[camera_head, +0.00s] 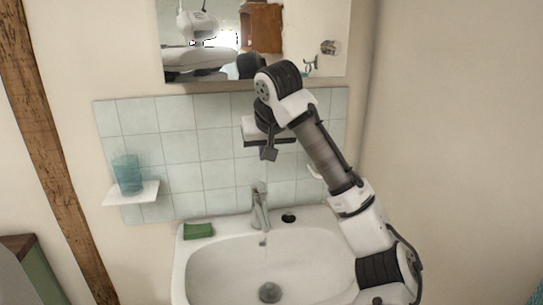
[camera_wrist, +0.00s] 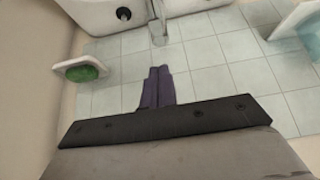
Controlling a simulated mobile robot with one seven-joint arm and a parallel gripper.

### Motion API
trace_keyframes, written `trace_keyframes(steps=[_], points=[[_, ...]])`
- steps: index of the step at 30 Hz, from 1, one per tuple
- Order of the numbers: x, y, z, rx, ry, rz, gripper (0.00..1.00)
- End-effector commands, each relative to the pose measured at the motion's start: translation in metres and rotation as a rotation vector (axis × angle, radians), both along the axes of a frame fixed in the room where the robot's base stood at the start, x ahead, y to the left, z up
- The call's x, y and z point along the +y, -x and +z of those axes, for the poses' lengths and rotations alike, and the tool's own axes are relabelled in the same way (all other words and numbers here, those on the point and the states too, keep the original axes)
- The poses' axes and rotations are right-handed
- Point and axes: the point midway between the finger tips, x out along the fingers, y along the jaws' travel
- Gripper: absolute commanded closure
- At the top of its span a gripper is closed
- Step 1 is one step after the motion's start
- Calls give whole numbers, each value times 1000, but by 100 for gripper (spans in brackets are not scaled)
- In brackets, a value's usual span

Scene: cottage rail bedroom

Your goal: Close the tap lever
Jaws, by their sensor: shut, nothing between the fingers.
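The chrome tap (camera_head: 260,208) stands at the back middle of the white sink (camera_head: 205,270). Its lever (camera_head: 259,187) is on top, but its exact angle is too small to tell. In the wrist view the tap (camera_wrist: 158,32) is at the top middle, partly cut off by the frame edge. My gripper (camera_head: 268,154) is above the tap, in front of the tiles, apart from it. In the wrist view my gripper (camera_wrist: 157,72) has its two dark fingers together, with nothing between them, and the tap lies beyond their tips.
A green sponge (camera_head: 198,231) and a small dark round item (camera_head: 288,217) lie on the sink's back rim. A blue glass (camera_head: 127,174) stands on a left shelf (camera_head: 117,197). A small shelf with a green item (camera_wrist: 82,73) is opposite. A mirror (camera_head: 240,74) hangs above.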

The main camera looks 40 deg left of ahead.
Motion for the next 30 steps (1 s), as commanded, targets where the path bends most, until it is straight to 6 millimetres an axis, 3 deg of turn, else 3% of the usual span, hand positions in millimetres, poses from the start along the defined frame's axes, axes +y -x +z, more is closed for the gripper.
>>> trace_keyframes(steps=[10, 15, 21, 30], points=[[30, -27, -62, 2, 2, -2, 100], [25, -23, -86, -1, 0, -1, 100], [24, -20, -100, -2, -1, 0, 100], [24, -20, -101, -2, -1, 0, 100]])
